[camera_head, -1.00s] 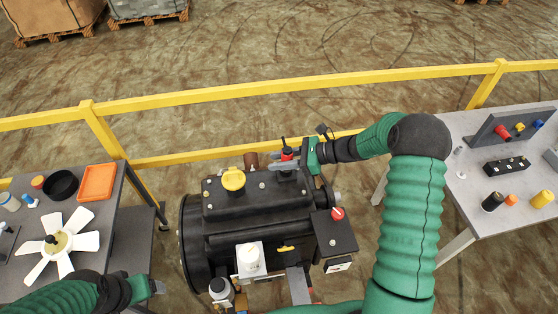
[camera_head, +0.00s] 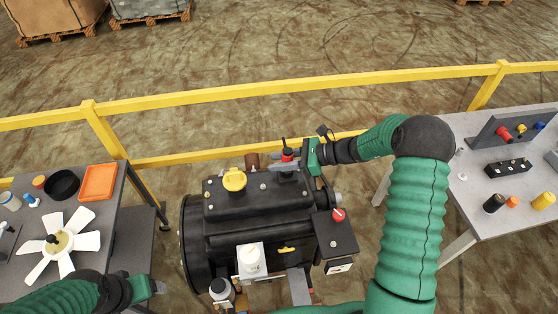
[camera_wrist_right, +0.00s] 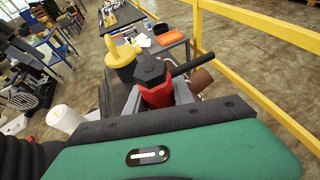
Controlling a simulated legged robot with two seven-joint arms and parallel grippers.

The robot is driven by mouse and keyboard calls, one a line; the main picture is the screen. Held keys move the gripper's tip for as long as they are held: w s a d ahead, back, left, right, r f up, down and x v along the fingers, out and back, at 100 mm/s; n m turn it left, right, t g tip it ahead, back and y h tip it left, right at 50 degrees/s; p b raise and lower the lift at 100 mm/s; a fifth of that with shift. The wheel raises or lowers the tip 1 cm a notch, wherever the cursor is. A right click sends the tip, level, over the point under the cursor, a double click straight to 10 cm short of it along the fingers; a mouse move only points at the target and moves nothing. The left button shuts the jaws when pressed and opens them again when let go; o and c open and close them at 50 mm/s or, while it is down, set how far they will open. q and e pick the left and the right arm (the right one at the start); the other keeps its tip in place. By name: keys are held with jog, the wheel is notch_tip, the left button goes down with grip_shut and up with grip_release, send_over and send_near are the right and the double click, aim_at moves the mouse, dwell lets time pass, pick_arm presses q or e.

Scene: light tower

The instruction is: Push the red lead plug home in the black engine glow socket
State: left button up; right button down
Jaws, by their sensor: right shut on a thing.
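The black engine (camera_head: 265,228) stands in the middle of the head view, with a yellow cap on its top. The red lead plug (camera_head: 288,154) is at the engine's far right top, upright, with a black top and a lead. It also shows in the right wrist view (camera_wrist_right: 157,92). My right gripper (camera_head: 287,160) is shut on the plug, a finger on each side of it. The glow socket is hidden below the plug, so I cannot tell how deep the plug sits. My left gripper (camera_head: 157,287) is empty at the lower left, beside the engine; its jaw opening is unclear.
A yellow rail (camera_head: 250,93) runs behind the engine. The left table (camera_head: 102,220) holds a white fan, an orange tray (camera_head: 98,182) and a black bowl. The right table (camera_head: 460,130) holds a grey rack, a black block and several caps.

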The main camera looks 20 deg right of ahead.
jog(key=shift+f, duration=0.15)
jog(key=shift+f+b, duration=0.3)
jog(key=shift+f, duration=0.05)
jog(key=shift+f+b, duration=0.45)
jog(key=shift+f, duration=0.15)
jog(key=shift+f, duration=0.15)
jog(key=shift+s, duration=0.15)
jog(key=shift+f, duration=0.1)
